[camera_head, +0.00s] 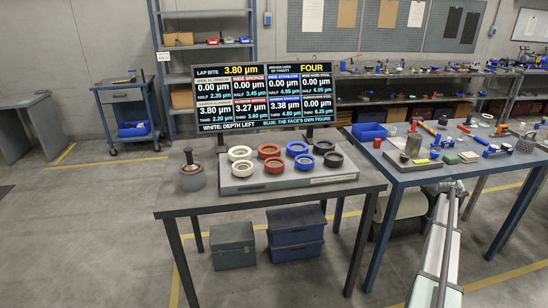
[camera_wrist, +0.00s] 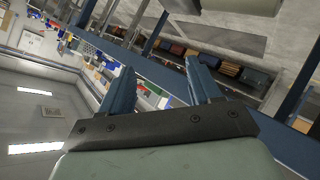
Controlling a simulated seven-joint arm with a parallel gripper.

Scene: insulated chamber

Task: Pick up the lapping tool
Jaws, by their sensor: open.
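A squat dark grey cylinder with a knob on top (camera_head: 192,178), which looks like the lapping tool, stands upright near the left end of the front table (camera_head: 180,204). My gripper (camera_wrist: 159,66) shows in the wrist view with its two blue fingers spread apart and nothing between them. It is tilted and away from the front table's left end. The cylinder is not seen in the wrist view. In the head view part of my arm shows at the lower right, and I cannot make out the fingers there.
A grey block (camera_head: 290,183) carries white, red, blue and black rings in two rows, right of the cylinder. A display board (camera_head: 265,100) stands behind it. A second table (camera_head: 400,178) at the right is crowded with tools and a blue bin (camera_head: 369,132). Toolboxes (camera_head: 296,233) sit below.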

